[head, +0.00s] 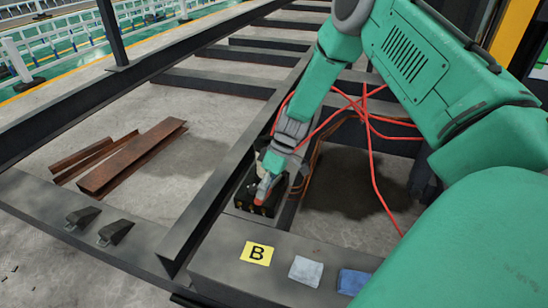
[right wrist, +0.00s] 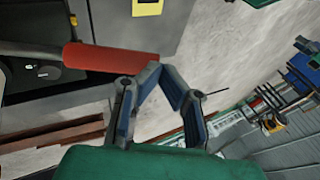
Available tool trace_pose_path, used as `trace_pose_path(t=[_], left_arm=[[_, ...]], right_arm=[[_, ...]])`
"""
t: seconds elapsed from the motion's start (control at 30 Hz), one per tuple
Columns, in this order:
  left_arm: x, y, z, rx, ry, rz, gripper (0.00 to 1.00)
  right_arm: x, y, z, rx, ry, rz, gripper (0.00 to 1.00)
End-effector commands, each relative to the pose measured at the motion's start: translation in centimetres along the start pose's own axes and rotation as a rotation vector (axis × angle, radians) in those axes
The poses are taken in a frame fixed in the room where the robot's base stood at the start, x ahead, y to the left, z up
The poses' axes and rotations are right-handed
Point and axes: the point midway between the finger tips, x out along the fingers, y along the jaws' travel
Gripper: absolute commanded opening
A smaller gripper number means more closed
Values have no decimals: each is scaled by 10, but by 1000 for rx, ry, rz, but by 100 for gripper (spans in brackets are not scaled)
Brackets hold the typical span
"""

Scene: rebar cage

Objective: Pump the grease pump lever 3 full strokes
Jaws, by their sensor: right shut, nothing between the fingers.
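The grease pump is a dark box (head: 247,196) on the dark steel beam, partly hidden by my right gripper in the head view. Its lever has a red grip, whose end shows just below my right gripper (head: 272,170). In the right wrist view the red lever grip (right wrist: 105,61) lies across the upper left, its right end beside the fingertips of my right gripper (right wrist: 160,75). The fingers are shut with nothing between them. I cannot tell whether they touch the grip. A black part of the pump (right wrist: 40,72) shows at the left. My left gripper is not in view.
Red cables (head: 369,125) hang close to my right arm. Rusty steel pieces (head: 130,158) lie on the floor at left.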

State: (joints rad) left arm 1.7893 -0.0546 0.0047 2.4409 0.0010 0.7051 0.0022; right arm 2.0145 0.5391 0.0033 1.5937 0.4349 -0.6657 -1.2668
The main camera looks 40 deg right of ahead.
Motion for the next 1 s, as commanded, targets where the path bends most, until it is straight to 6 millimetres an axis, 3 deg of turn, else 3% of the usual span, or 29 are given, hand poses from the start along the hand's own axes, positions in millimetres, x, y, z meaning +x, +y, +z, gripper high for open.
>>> trace_pose_path(t=[1.0], left_arm=[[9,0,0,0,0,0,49]], right_arm=[[18,2,5,1,0,0,0]])
